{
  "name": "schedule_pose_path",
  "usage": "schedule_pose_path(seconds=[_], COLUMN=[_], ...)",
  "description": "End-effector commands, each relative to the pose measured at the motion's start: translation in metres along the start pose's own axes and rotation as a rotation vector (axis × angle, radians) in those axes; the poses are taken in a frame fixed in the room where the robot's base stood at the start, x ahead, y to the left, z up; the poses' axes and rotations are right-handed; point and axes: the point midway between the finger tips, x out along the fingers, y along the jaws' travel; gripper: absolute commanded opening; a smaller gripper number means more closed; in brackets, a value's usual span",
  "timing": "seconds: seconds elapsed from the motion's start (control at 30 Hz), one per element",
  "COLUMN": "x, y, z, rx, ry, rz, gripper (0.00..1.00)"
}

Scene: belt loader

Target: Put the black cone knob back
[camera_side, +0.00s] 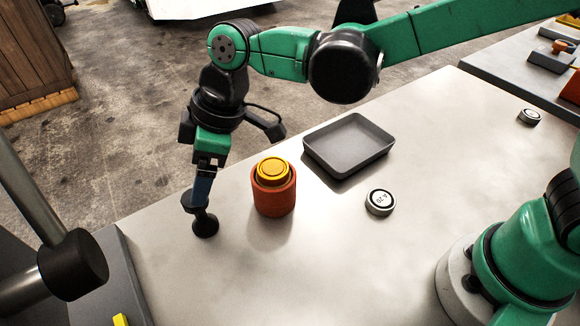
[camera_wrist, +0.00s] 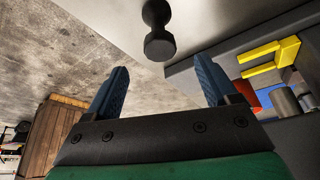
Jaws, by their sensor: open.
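The black cone knob (camera_side: 205,226) stands upright on the pale table near its left edge. It has a wide base, a narrow waist and a rounded top. In the wrist view the knob (camera_wrist: 159,44) lies beyond the fingertips, roughly midway between them. My gripper (camera_side: 201,192) points down, its blue fingers right at the upper part of the knob and partly hiding it. In the wrist view my gripper (camera_wrist: 161,66) shows its two fingers wide apart with nothing clamped between them. I cannot tell whether a finger touches the knob.
An orange-red cylinder (camera_side: 274,200) with a yellow top (camera_side: 273,170) stands just right of my gripper. A grey tray (camera_side: 348,148), seemingly empty, is behind it. A round puck (camera_side: 380,202) lies to the right, another (camera_side: 529,117) farther off. A dark machine (camera_side: 72,265) borders the left.

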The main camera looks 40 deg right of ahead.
Motion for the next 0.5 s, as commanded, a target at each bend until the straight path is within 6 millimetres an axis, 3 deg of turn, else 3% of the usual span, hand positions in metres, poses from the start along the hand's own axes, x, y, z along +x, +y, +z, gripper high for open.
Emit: schedule_pose_path(seconds=[0.1,0.33,0.43,0.5], x=[-0.021,-0.043,-0.059,-0.074], y=[0.0,0.003,0.016,0.028], z=[0.0,0.005,0.024,0.048], rx=[0.002,0.024,0.12,0.234], ry=[0.0,0.003,0.015,0.031], rz=[0.0,0.013,0.063,0.124], gripper=[0.8,0.8,0.8,0.8])
